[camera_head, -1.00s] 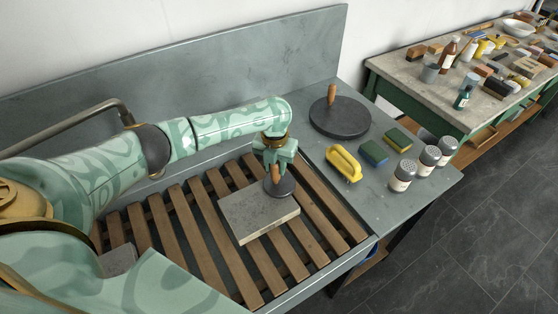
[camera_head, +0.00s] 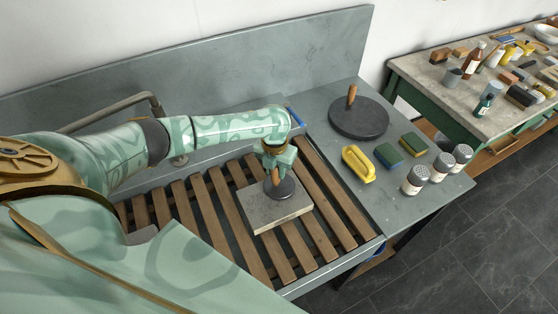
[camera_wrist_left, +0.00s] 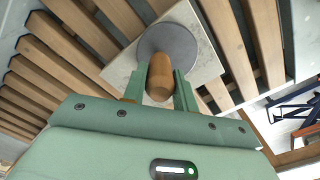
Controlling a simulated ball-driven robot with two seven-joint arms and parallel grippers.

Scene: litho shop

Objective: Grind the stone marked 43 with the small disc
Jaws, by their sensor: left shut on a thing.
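A grey stone slab (camera_head: 263,217) lies on the wooden slats of the sink; no number can be read on it. It also shows in the left wrist view (camera_wrist_left: 120,68). My left gripper (camera_head: 274,173) is shut on the upright wooden handle of the small disc (camera_head: 285,190). In the left wrist view the handle (camera_wrist_left: 160,78) stands between the two fingers, with the grey disc (camera_wrist_left: 175,42) beyond it. The disc is over the stone's upper right part and appears to rest on it. A larger dark disc (camera_head: 358,118) with a wooden handle sits on the counter. My right gripper is not in view.
A crowded workbench (camera_head: 440,70) stands at the back right. A pipe tap (camera_head: 150,100) rises behind the sink.

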